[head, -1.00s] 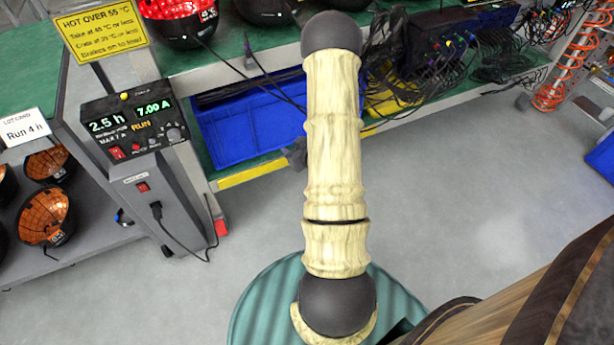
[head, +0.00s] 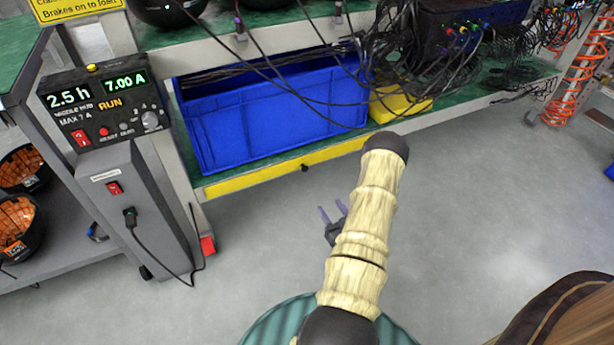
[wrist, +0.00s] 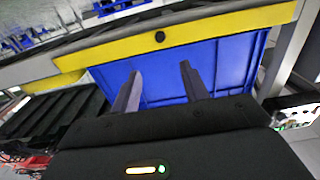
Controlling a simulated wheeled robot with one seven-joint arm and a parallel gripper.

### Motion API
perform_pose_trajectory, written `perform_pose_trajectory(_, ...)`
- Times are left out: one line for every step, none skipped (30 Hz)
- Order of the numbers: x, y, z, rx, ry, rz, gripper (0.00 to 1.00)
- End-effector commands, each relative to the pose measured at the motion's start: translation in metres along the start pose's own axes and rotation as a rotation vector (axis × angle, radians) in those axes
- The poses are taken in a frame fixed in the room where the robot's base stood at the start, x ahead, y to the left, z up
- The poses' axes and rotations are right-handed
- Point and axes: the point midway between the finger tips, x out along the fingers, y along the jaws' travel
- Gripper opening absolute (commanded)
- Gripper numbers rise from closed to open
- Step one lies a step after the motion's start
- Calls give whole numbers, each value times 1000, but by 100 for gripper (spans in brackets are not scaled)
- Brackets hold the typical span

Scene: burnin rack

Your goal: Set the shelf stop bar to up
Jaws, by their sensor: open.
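The shelf stop bar is the long yellow bar (head: 262,173) along the front edge of the lower green shelf in the head view. It lies along that edge and does not cover the blue bin's front. A dark round knob (head: 305,168) sits on its face. In the wrist view the bar (wrist: 215,31) crosses the upper picture, with the knob (wrist: 160,37) above the fingers. My gripper (head: 331,206) is open and empty, apart from the bar, in front of it and slightly right of the knob in the head view. Its two fingers (wrist: 160,70) point toward the bar.
A blue bin (head: 255,123) stands on the lower shelf, with black cables hanging over it. A yellow object (head: 400,104) lies right of it. A grey control post (head: 140,205) with a plugged cord stands at left. Grey floor (head: 470,210) is free at right.

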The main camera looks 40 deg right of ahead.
Motion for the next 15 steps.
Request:
perform_pose_trajectory(0, 0, 0, 0, -1, 0, 45)
perform_pose_trajectory(0, 0, 0, 0, -1, 0, 45)
perform_pose_trajectory(0, 0, 0, 0, -1, 0, 45)
perform_pose_trajectory(0, 0, 0, 0, -1, -1, 45)
perform_pose_trajectory(1, 0, 0, -1, -1, -1, 45)
perform_pose_trajectory(2, 0, 0, -1, -2, -1, 45)
perform_pose_trajectory(3, 0, 0, -2, -2, -1, 45)
perform_pose_trajectory(4, 0, 0, -2, -2, -1, 45)
perform_pose_trajectory(6, 0, 1, -1, -3, -2, 45)
perform_pose_trajectory(8, -1, 1, -2, -3, -3, 45)
perform_pose_trajectory(10, -1, 2, -3, -3, -4, 45)
perform_pose_trajectory(14, -1, 2, -3, -4, -4, 45)
perform_pose_trajectory(17, -1, 2, -4, -4, -5, 45)
perform_pose_trajectory(20, -1, 2, -4, -3, -5, 45)
perform_pose_trajectory(24, -1, 2, -4, -2, -6, 45)
